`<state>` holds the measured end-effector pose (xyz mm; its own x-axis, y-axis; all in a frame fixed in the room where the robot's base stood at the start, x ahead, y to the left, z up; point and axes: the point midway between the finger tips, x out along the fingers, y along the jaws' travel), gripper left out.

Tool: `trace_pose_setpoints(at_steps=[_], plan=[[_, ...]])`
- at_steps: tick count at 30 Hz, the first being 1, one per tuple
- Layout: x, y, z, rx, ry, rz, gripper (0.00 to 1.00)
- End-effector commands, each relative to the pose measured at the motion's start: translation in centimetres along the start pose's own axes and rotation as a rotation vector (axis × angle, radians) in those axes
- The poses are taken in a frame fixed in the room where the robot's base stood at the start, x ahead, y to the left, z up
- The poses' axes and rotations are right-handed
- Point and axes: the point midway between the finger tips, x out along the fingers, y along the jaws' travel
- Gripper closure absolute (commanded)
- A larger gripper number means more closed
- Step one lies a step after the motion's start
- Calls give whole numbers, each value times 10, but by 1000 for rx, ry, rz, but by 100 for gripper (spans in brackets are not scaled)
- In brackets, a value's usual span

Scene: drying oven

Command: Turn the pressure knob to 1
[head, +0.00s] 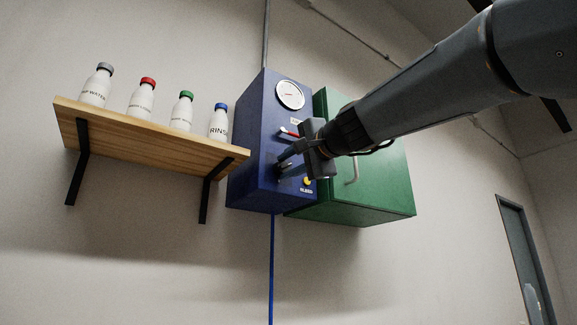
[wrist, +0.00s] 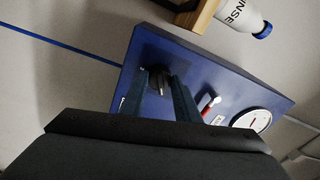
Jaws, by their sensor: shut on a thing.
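The pressure knob (wrist: 160,78) is a dark round knob on a dark plate on the front of the blue box (head: 255,140). It shows between my fingertips in the wrist view. In the head view the knob is mostly hidden by my gripper (head: 284,163). My gripper also shows in the wrist view (wrist: 160,75), with its two fingers reaching to the box front and shut on the knob. The scale marks around the knob are too small to read.
A red-and-white lever (head: 289,132) and a round gauge (head: 290,95) sit above the knob. A yellow button (head: 307,181) is below. A green cabinet (head: 385,190) adjoins on the right. A wooden shelf (head: 150,136) with several bottles is close on the left.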

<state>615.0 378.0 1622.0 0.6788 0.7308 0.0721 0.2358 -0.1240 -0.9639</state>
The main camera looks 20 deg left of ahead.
Motion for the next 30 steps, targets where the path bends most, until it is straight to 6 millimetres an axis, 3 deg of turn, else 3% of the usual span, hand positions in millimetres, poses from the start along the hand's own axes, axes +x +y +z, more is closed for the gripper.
trace_pose_setpoints(at_steps=[1, 2, 5, 17, 30], plan=[[0, 0, 0, 1, -1, 0, 93], [0, 0, 0, 1, -1, 0, 69], [0, 0, 0, 1, -1, 0, 52], [-7, 0, 0, 1, 1, -1, 52], [-69, 1, 0, 1, 1, 0, 52]])
